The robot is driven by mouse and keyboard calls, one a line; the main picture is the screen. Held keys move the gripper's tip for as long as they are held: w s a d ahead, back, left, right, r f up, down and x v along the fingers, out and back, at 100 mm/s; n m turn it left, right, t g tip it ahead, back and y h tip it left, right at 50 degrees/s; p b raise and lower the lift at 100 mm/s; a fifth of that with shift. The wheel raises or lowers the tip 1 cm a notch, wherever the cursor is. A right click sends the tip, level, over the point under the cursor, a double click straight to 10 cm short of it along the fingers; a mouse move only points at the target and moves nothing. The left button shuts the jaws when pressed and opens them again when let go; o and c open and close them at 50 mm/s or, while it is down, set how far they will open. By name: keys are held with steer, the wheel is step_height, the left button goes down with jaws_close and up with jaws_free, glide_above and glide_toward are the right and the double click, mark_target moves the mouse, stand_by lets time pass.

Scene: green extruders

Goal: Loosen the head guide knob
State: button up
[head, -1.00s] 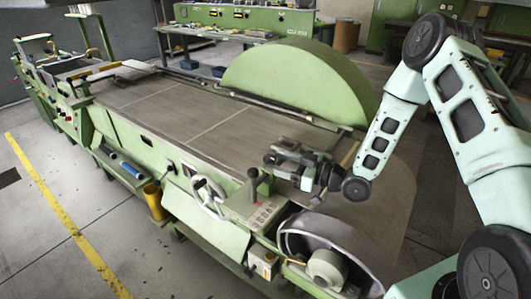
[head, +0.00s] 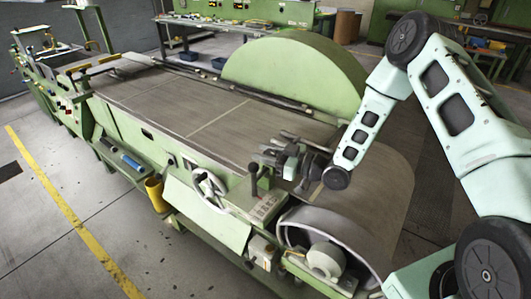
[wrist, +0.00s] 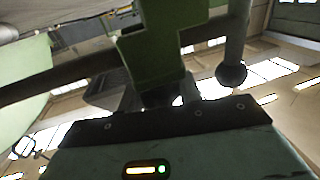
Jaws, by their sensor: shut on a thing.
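My gripper (head: 274,153) is over the near edge of the long green machine, just behind and right of an upright lever with a black knob (head: 253,168). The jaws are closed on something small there. In the wrist view the gripper's dark front edge meets a dark piece, seemingly the head guide knob (wrist: 160,96), below a green block (wrist: 155,45). The exact contact is hidden and dim. The ball-ended lever (wrist: 231,73) shows to the right in that view, apart from the jaws.
The machine's flat grey belt (head: 180,105) runs to the back left. A large green rounded guard (head: 290,75) stands behind the gripper. A white handwheel (head: 208,184) is on the front side, and a yellow container (head: 153,190) hangs below. The floor at left is clear.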

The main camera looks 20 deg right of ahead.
steer(key=shift+f+n+g+y+b, duration=0.15)
steer(key=shift+n+g+y+b, duration=0.3)
steer(key=shift+b, duration=0.25)
steer(key=shift+s+n+g+y, duration=0.1)
steer(key=shift+n+g+y, duration=0.15)
steer(key=shift+g, duration=0.1)
steer(key=o, duration=1)
steer(key=shift+d, duration=0.1)
steer(key=shift+b+v, duration=2.7)
steer(key=shift+v, duration=5.9)
steer(key=shift+r, duration=0.2)
